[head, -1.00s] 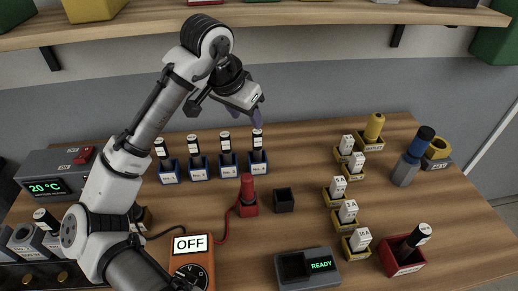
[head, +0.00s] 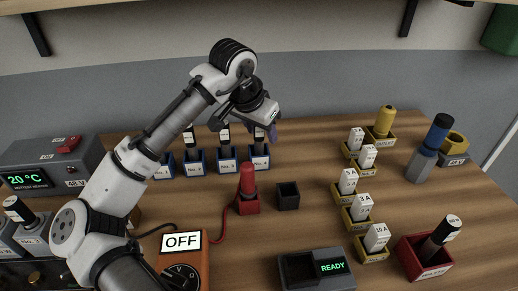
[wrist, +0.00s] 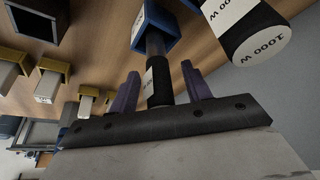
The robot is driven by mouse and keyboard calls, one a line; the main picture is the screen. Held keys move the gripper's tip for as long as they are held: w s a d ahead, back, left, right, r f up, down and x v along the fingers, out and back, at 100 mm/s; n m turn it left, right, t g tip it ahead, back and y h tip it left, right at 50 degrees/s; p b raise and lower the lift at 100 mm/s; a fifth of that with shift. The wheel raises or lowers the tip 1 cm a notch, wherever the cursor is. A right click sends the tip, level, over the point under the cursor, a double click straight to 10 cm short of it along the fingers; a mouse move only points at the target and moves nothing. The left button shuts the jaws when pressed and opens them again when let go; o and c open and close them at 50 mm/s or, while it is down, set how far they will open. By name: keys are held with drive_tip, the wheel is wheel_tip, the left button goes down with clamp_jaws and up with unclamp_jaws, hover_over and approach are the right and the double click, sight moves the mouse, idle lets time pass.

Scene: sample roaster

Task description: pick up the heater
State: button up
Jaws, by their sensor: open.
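Black heaters with white labels stand in a row of blue holders at the back of the bench. The rightmost heater (head: 259,133) stands in its holder (head: 259,161), partly hidden by my gripper (head: 271,133) in the head view. In the wrist view my gripper (wrist: 160,88) is open, with its two purple fingers on either side of that heater (wrist: 158,82). Its blue holder (wrist: 157,28) shows beyond. Another heater, labelled 1000 W (wrist: 255,42), is close at the right of my fingers. I cannot tell whether the fingers touch the heater.
A red plug-like piece (head: 248,182) and an empty black holder (head: 288,195) stand in front of the row. White fuses in yellow holders (head: 366,213) are to the right. A red bin (head: 414,258) holds another heater (head: 440,235). A shelf (head: 300,5) hangs above.

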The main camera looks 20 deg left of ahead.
drive_tip(key=shift+f, duration=0.1)
clamp_jaws()
idle(0.3)
drive_tip(key=shift+w+d+r+p, duration=0.1)
drive_tip(key=shift+r+p, duration=0.1)
drive_tip(key=shift+p, duration=0.15)
